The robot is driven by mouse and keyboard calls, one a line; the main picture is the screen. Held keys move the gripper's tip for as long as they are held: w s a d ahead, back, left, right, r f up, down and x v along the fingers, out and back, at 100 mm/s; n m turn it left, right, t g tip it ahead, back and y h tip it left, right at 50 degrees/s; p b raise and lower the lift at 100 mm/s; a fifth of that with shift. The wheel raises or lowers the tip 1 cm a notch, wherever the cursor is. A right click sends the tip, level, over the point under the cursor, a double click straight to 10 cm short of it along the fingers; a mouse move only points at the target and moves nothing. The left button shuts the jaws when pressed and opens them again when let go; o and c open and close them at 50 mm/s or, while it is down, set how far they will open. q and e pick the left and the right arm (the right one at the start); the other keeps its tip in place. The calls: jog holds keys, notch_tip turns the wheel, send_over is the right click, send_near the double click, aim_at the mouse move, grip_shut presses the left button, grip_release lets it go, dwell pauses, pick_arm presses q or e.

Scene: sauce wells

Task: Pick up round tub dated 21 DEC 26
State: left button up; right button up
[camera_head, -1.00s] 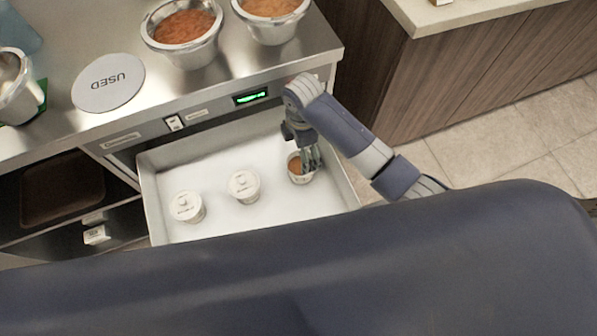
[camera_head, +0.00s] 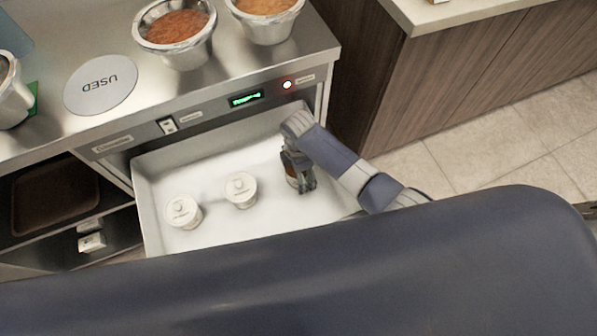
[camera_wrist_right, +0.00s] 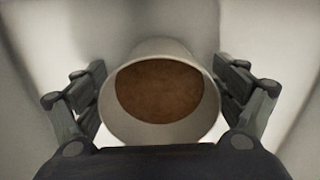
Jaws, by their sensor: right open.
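An open white round tub with brown sauce (camera_wrist_right: 160,92) stands in the drawer and fills the middle of the right wrist view. My right gripper (camera_head: 300,186) is down around this tub in the head view. In the right wrist view its fingers (camera_wrist_right: 165,100) are open, one on each side of the tub, with small gaps. Two white lidded round tubs, a middle one (camera_head: 241,190) and a left one (camera_head: 183,212), stand in the same drawer. Their lid print is too small to read. No date shows on the open tub. My left gripper is out of view.
The white drawer (camera_head: 215,160) is pulled out, its walls close around the right arm. On the counter are two metal wells of sauce (camera_head: 178,38) (camera_head: 265,22) and a round "USED" disc (camera_head: 100,85). A red-white light (camera_head: 287,85) glows beside a green display (camera_head: 246,99).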

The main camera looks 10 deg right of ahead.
jog(key=c, duration=1.4)
